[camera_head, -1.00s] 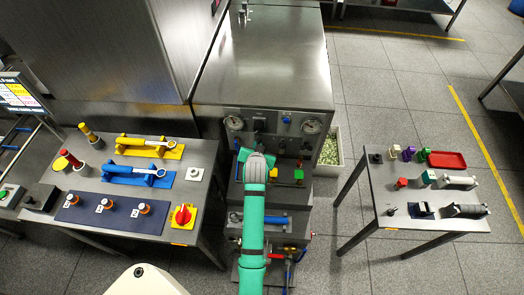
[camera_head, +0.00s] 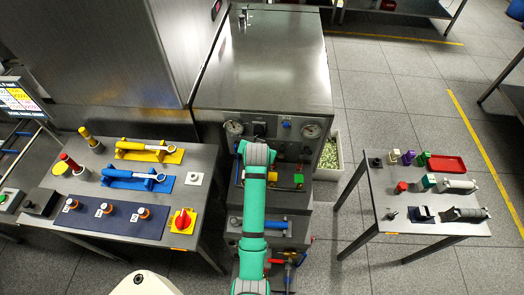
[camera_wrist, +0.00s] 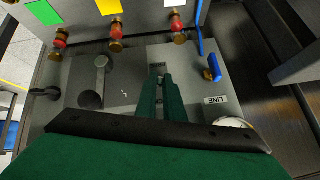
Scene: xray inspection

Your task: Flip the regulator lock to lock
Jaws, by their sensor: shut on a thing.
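In the wrist view my gripper (camera_wrist: 160,78) has its two green fingers close together over a narrow slot in the grey regulator panel (camera_wrist: 125,75). The fingers are shut on a small part at that slot, taken to be the regulator lock; the fingers mostly hide it, and its position cannot be read. A blue lever (camera_wrist: 212,68) stands to the right of the fingers, and a grey lever (camera_wrist: 101,72) to the left. In the head view my arm covers the gripper and the lock, in front of the machine's panel (camera_head: 272,124).
Brass-and-red valves (camera_wrist: 116,35) with coloured tags line the edge beyond the fingers. A gauge (camera_wrist: 232,123) by the LINE label is close at lower right. The left table (camera_head: 200,165) holds tools; the right table (camera_head: 400,224) holds small parts.

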